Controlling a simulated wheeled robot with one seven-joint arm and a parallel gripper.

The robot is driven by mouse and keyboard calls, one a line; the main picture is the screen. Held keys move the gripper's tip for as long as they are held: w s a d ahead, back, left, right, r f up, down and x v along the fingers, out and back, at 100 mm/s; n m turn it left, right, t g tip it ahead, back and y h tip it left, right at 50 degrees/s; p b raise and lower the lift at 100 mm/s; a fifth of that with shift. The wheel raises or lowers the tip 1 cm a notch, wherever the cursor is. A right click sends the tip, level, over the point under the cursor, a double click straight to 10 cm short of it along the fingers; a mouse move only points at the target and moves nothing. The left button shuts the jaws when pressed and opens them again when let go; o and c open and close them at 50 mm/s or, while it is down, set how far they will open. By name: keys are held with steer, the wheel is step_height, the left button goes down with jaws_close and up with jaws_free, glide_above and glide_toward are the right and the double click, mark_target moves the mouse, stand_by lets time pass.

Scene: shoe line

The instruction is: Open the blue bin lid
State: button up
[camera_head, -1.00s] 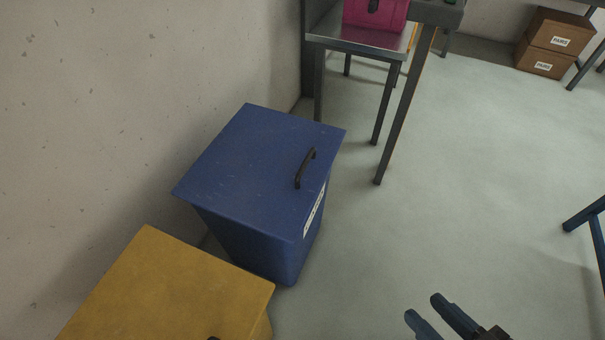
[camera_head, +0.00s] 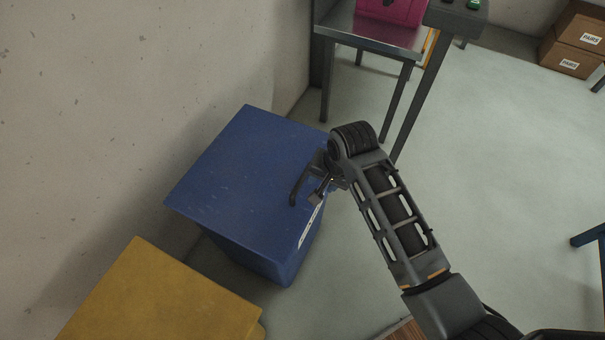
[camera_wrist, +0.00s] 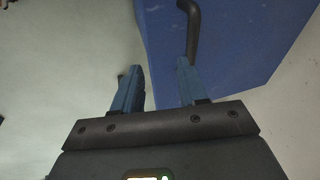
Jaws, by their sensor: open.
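The blue bin (camera_head: 250,175) stands against the wall with its flat lid shut. A dark handle (camera_head: 296,187) is on the lid near its right edge. My gripper (camera_head: 318,192) is at the lid's right edge, right beside the handle, partly hidden by my own wrist. In the wrist view my gripper (camera_wrist: 158,82) is open with nothing between its fingers. The handle (camera_wrist: 193,35) shows there just beyond the tip of the right finger, against the blue lid (camera_wrist: 235,50). I cannot tell whether finger and handle touch.
A yellow bin (camera_head: 160,300) stands in front of the blue bin. A metal table (camera_head: 370,38) with a pink box (camera_head: 392,10) is behind it. Brown cartons (camera_head: 572,45) are at the far right. The floor (camera_head: 490,160) to the right is clear.

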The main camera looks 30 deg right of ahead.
mark_target(301, 181)
steer(key=w+a+r+m+g, duration=0.1)
steer(key=w+a+r+g, duration=0.1)
steer(key=w+r, duration=0.2)
steer(key=shift+y, duration=0.3)
steer(key=f, duration=0.5)
steer(key=w+a+f, duration=0.1)
steer(key=f, duration=0.2)
steer(key=shift+w, duration=0.1)
jaws_close()
